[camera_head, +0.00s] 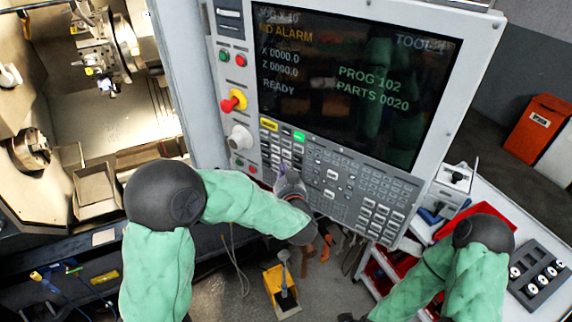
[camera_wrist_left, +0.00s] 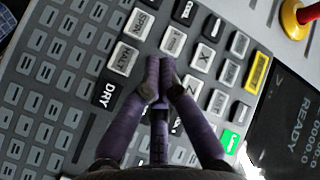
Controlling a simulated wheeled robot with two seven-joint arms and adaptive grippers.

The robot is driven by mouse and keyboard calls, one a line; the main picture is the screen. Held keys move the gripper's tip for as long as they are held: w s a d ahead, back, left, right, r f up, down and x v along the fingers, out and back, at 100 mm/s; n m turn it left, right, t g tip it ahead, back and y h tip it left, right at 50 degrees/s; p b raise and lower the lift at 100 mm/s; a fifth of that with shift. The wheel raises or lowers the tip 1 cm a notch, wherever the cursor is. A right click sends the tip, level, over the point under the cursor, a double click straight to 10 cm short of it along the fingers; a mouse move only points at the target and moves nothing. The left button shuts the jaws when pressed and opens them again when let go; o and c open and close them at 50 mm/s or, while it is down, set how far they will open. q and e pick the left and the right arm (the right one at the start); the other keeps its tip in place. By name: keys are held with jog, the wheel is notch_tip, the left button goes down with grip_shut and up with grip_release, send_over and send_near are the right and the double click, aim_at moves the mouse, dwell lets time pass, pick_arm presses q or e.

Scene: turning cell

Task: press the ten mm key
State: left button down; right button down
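The control panel's keypad (camera_head: 340,185) lies below its dark screen (camera_head: 350,80). The wrist view shows its keys close up, among them a white SPIN key (camera_wrist_left: 141,24), a black DRY key (camera_wrist_left: 107,94), an X key (camera_wrist_left: 203,56), a yellow key (camera_wrist_left: 257,73) and a green lit key (camera_wrist_left: 230,141). I cannot make out a key marked ten mm. My left gripper (camera_head: 285,171) is over the keypad's left part. Its purple fingertips (camera_wrist_left: 160,64) are together with nothing between them, over the key rows; contact is unclear.
A red and yellow stop button (camera_head: 234,101) and a grey knob (camera_head: 240,138) stick out at the panel's left edge. The open lathe chamber (camera_head: 100,120) is at left. A cart with a red tray (camera_head: 485,222) and a dark part holder (camera_head: 545,280) is at right.

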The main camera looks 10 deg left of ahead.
pick_arm(q)
jog(key=shift+s, duration=0.1)
jog(key=shift+s+a, duration=0.35)
jog(key=shift+s, duration=0.2)
jog(key=shift+s, duration=0.1)
jog(key=shift+s+a, duration=0.35)
jog(key=shift+s, duration=0.4)
jog(key=shift+s+a, duration=0.4)
jog(key=shift+s, duration=0.3)
jog(key=shift+s+a, duration=0.35)
jog(key=shift+s, duration=0.4)
jog(key=shift+f, duration=0.1)
